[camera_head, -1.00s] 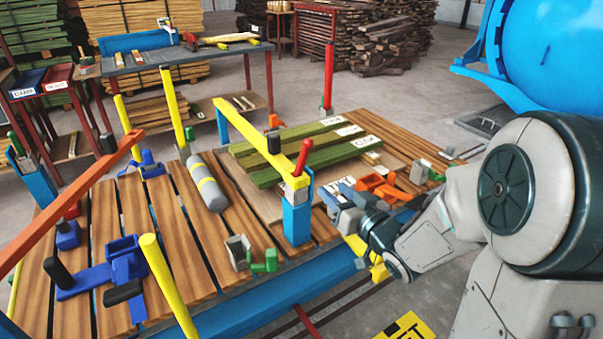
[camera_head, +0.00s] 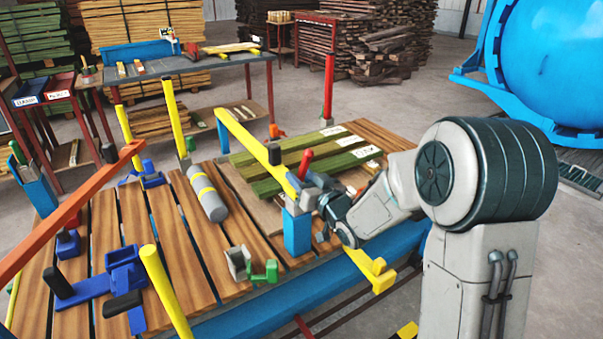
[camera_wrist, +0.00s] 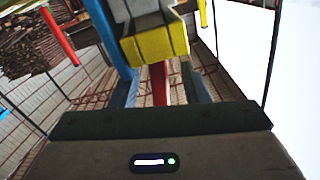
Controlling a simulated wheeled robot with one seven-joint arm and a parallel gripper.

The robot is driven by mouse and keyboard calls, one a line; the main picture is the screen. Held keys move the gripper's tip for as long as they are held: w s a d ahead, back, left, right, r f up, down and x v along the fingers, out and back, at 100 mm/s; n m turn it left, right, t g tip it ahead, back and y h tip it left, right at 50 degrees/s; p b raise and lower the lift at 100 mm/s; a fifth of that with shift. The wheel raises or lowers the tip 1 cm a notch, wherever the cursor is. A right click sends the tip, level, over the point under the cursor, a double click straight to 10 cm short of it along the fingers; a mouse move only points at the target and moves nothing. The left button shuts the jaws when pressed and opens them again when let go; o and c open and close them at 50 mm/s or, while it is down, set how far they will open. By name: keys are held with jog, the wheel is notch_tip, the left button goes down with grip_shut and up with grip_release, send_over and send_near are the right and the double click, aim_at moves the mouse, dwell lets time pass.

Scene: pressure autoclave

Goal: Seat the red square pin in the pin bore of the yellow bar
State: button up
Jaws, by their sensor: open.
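The yellow bar (camera_head: 252,143) runs over the table to a blue post (camera_head: 297,230), its end partly hidden by my gripper. The red square pin (camera_head: 305,163) stands slightly tilted at that end, its top in view. How deep it sits, and the pin bore itself, are hidden. My gripper (camera_head: 303,188) is open at the post top, close to the pin. In the wrist view a red piece (camera_wrist: 160,84), probably the pin, shows between the bluish fingers, beneath a yellow block (camera_wrist: 157,42). I cannot tell whether the fingers touch it.
A black knob (camera_head: 275,154) stands on the bar. Green-topped planks (camera_head: 300,165) lie behind it. A yellow arm (camera_head: 370,270) juts from the table's front.

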jog(key=shift+w+a, duration=0.3)
jog(key=shift+w, duration=0.05)
jog(key=shift+c, duration=0.3)
grip_shut()
jog(key=shift+r, duration=0.1)
